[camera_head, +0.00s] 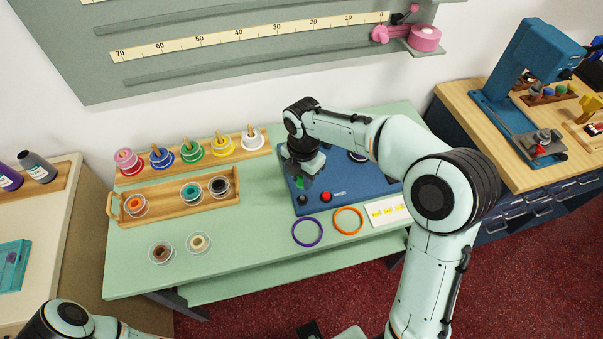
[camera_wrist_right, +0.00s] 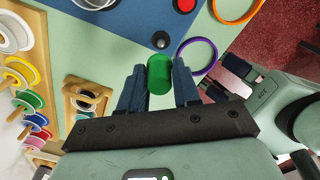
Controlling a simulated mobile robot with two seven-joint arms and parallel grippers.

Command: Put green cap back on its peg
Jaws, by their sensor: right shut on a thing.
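The green cap (camera_wrist_right: 159,74) is a small green cylinder between the two blue fingers of my right gripper (camera_wrist_right: 160,88) in the right wrist view. In the head view my right gripper (camera_head: 301,177) is over the left part of the blue board (camera_head: 340,184), and a bit of the green cap shows under it. The gripper is shut on the cap. No empty peg for the cap can be made out; the arm and gripper hide part of the board. My left gripper is out of view; only part of my left arm shows at the lower left.
A black knob (camera_head: 303,199) and a red button (camera_head: 325,196) sit on the board's front edge. A purple ring (camera_head: 307,246), an orange ring (camera_head: 334,223) and a white card (camera_head: 388,209) lie in front. Wooden spool racks (camera_head: 186,202) stand left.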

